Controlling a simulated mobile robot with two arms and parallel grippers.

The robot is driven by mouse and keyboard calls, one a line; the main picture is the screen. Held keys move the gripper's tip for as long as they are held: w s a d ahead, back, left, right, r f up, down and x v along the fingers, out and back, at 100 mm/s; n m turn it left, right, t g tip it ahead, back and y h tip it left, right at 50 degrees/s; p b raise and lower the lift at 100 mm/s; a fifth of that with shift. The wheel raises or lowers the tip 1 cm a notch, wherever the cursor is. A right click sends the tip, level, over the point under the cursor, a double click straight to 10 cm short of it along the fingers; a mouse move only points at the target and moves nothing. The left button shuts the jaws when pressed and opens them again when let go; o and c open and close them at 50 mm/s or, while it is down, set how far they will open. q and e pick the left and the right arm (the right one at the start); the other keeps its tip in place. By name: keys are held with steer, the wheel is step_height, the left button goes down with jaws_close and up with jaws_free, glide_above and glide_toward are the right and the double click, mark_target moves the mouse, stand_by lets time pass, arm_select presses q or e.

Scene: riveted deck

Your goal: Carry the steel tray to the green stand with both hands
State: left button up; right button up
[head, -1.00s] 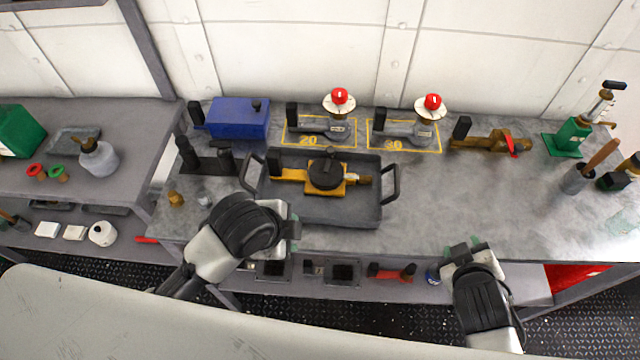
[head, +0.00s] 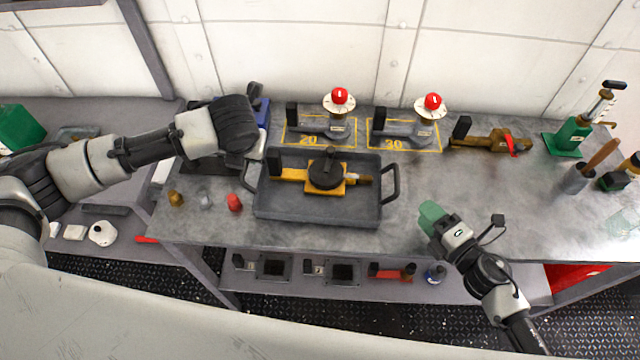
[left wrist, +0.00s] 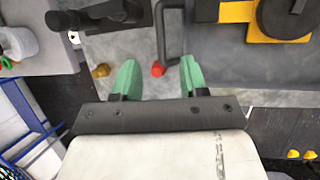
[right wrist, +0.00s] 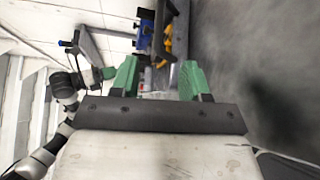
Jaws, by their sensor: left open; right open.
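The steel tray (head: 290,209) lies on the bench in the head view, with a handle at each short end. A yellow tool (head: 292,174) with a round black top sits in it. A green stand-like thing (head: 570,140) is at the bench's right back. My left gripper (left wrist: 160,78) is open and empty above the tray's left end. The left handle (left wrist: 169,35) shows ahead between its fingers in the left wrist view. In the head view its wrist hides the fingers. My right gripper (head: 432,215) is open and empty, right of the right handle (head: 391,184) and apart from it.
A small red object (head: 234,203) and a brass one (head: 175,198) stand left of the tray. A brown tool (head: 490,140) lies at the back right. The bench's right middle is clear.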

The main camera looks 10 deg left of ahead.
mark_target(246, 163)
arm_select(q)
steer(key=x, duration=1.1)
arm_select(e)
steer(key=x, duration=1.1)
arm_select(q)
steer(key=shift+r, duration=0.1)
steer(key=shift+c, duration=0.2)
arm_select(e)
steer(key=shift+c, duration=0.3)
arm_select(q)
steer(key=c, duration=0.7)
arm_select(e)
steer(key=c, duration=0.7)
arm_select(q)
jaws_close()
arm_select(e)
steer(key=shift+r, duration=0.1)
jaws_close()
arm_select(q)
steer(key=shift+w, duration=0.1)
arm_select(e)
steer(key=shift+r, duration=0.1)
